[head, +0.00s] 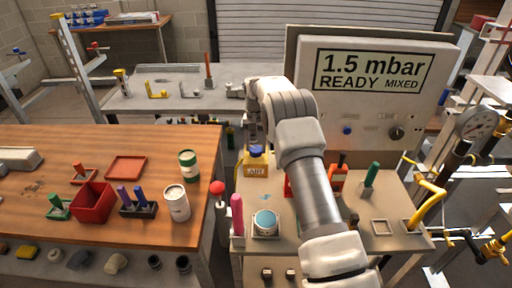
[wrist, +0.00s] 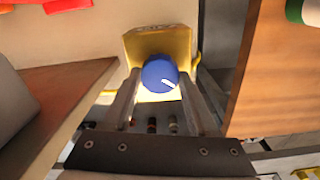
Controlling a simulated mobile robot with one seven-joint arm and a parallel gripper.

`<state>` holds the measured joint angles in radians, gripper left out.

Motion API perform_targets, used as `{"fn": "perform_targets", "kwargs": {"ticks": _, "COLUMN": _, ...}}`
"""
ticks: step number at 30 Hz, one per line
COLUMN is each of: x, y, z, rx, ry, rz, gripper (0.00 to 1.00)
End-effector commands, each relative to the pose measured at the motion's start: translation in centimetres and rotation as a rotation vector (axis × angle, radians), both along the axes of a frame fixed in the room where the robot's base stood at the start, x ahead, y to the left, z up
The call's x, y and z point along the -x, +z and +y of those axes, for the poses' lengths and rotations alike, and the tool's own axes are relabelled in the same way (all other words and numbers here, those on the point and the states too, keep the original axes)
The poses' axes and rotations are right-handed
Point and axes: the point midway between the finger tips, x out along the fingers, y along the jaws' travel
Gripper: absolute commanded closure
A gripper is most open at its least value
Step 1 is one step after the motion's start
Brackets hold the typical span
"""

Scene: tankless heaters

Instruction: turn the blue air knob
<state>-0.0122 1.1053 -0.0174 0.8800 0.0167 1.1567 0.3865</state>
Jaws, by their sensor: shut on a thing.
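The blue air knob (head: 257,151) sits on a yellow block (head: 256,171) with an AIR label, at the far left edge of the light bench. In the wrist view the knob (wrist: 160,74) is round, with a white pointer mark aimed toward the lower right. My gripper (wrist: 162,82) has one finger on each side of the knob and is shut on it. In the head view my gripper (head: 255,138) comes down on the knob from above, and my arm hides part of the bench.
A panel (head: 300,100) with a display reading 1.5 mbar READY MIXED stands behind the bench. A red-topped post (head: 217,188), a pink handle (head: 237,214) and a round teal-topped item (head: 265,222) stand nearby. A wooden table (head: 100,150) is on the left, across a gap.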

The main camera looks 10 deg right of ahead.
Motion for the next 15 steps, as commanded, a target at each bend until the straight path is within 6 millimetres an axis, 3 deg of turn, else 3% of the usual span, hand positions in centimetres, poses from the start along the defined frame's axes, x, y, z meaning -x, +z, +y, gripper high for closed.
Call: {"fn": "perform_targets", "kwargs": {"ticks": 15, "x": -0.04, "y": 0.08, "z": 0.06, "rx": -0.002, "ry": 0.486, "rz": -0.002, "gripper": 0.97}}
